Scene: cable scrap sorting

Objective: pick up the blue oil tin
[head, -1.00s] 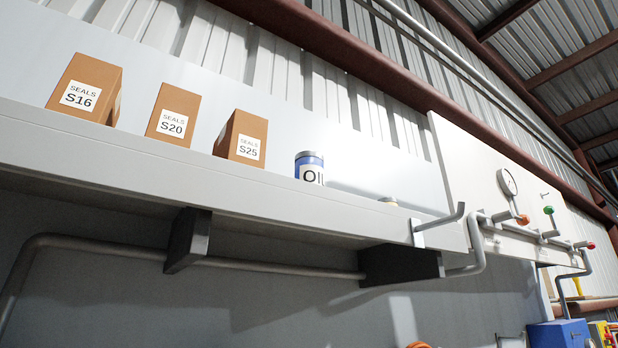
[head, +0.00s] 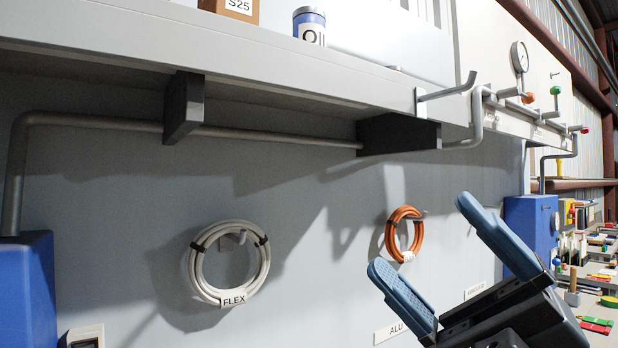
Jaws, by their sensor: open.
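The blue oil tin (head: 309,25) stands upright on the high grey shelf (head: 250,62), with a white label reading "Oil" and a silvery top edge. The shelf's front edge hides its lowest part. My gripper (head: 425,240) is at the lower right, its two blue-padded fingers spread wide apart with nothing between them. It is well below the shelf and to the right of the tin, not touching it.
A brown seals box marked S25 (head: 232,8) stands left of the tin. A metal hook (head: 447,92) sticks out from the shelf front. Below, a white cable coil (head: 200,262) and an orange coil (head: 418,235) hang on the wall. Dark brackets (head: 184,106) support the shelf.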

